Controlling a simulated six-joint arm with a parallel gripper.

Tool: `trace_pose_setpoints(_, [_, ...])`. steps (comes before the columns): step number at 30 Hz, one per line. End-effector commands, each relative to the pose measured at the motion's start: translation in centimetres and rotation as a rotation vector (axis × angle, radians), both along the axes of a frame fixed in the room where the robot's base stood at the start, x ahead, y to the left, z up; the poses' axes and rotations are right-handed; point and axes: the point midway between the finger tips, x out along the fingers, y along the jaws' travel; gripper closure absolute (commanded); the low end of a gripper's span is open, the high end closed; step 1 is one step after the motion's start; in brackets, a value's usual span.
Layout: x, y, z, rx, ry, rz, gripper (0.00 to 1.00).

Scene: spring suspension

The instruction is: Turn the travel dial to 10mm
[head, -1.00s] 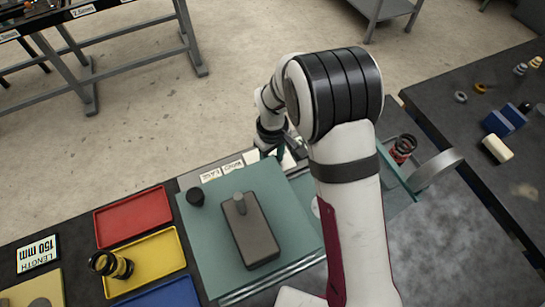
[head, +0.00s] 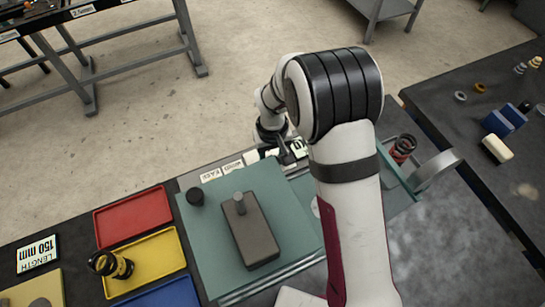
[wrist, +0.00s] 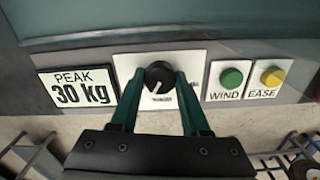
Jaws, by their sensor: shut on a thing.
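The travel dial (wrist: 158,77) is a round black knob on a white plate (wrist: 189,62) in the wrist view. A pale mark shows on its lower face, and the small print below it is too small to read. My gripper (wrist: 160,82) has its two green fingers on either side of the knob and is shut on it. In the head view my gripper (head: 283,152) is at the front panel of the green machine, beyond my arm. The dial is hidden there.
Left of the dial is a PEAK 30 kg display (wrist: 78,91). Right of it are the green WIND button (wrist: 231,78) and yellow EASE button (wrist: 273,77). The head view shows a red spring (head: 402,148), a black-and-yellow spring (head: 110,264) and coloured trays.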

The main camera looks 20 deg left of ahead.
Motion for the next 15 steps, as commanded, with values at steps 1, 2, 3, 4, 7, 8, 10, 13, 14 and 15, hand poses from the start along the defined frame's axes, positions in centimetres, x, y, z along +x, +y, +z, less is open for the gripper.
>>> trace_pose_setpoints(1, [-0.04, -0.02, 0.06, -0.001, 0.001, -0.001, 1.00])
trace_pose_setpoints(2, [-0.04, -0.02, 0.06, -0.001, 0.001, -0.001, 1.00])
trace_pose_setpoints(3, [-0.04, -0.02, 0.06, -0.001, 0.001, -0.001, 1.00])
trace_pose_setpoints(4, [-0.04, -0.02, 0.06, -0.001, 0.001, -0.001, 1.00])
trace_pose_setpoints(7, [-0.04, -0.02, 0.06, -0.001, 0.001, -0.001, 0.45])
trace_pose_setpoints(8, [-0.04, -0.02, 0.06, -0.001, 0.001, 0.000, 0.39])
trace_pose_setpoints(10, [-0.02, -0.02, 0.05, -0.001, 0.001, 0.000, 0.27])
trace_pose_setpoints(13, [-0.02, -0.02, 0.03, -0.001, 0.001, 0.001, 0.24])
trace_pose_setpoints(14, [-0.02, -0.01, 0.03, -0.001, 0.001, 0.001, 0.24])
trace_pose_setpoints(15, [-0.02, -0.01, 0.03, -0.001, 0.001, 0.001, 0.24])
